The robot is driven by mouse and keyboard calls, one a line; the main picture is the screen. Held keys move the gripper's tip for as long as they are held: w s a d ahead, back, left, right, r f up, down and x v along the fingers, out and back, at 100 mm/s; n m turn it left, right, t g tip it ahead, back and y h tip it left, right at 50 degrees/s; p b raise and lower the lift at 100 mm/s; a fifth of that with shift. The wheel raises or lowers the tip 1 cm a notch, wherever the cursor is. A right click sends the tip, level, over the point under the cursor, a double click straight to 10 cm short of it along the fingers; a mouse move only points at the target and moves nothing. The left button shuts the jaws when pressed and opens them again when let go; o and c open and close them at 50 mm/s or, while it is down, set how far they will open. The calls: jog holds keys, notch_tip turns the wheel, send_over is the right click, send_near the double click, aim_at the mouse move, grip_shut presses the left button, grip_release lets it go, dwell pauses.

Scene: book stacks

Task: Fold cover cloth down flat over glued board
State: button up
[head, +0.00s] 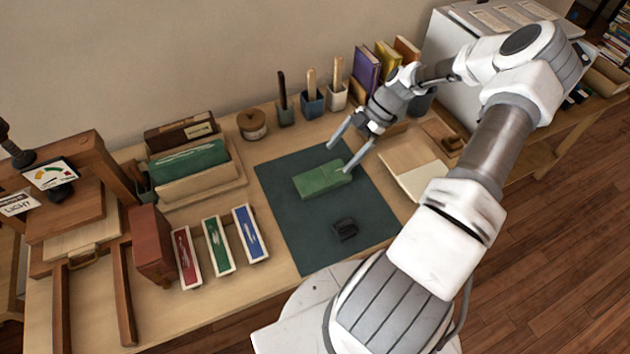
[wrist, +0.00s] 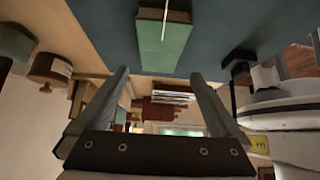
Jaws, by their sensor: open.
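A green cloth-covered piece (head: 318,184) lies on the dark mat (head: 280,220). I take it for the cover cloth with the board; I cannot tell cloth from board. It also shows in the wrist view (wrist: 160,48), at the top middle, with a thin pale line along it. My gripper (head: 338,158) is open and empty, its fingers apart just above and behind the far right part of the green piece. In the wrist view the two fingers (wrist: 158,76) point toward it with a gap between them. I cannot tell whether a fingertip touches it.
A small black object (head: 344,230) sits on the mat's near part. Three narrow coloured trays (head: 219,246) stand left of the mat, beside a wooden press (head: 92,215). Tool cups (head: 312,103) and upright books (head: 367,68) line the back. A pale board (head: 415,165) lies right of the mat.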

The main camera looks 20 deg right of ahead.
notch_tip(320, 180, up, 5)
jog(key=p, duration=0.2)
jog(key=shift+r+p, duration=0.2)
jog(key=shift+p, duration=0.15)
jog(key=shift+r, duration=0.1)
dwell(0.3)
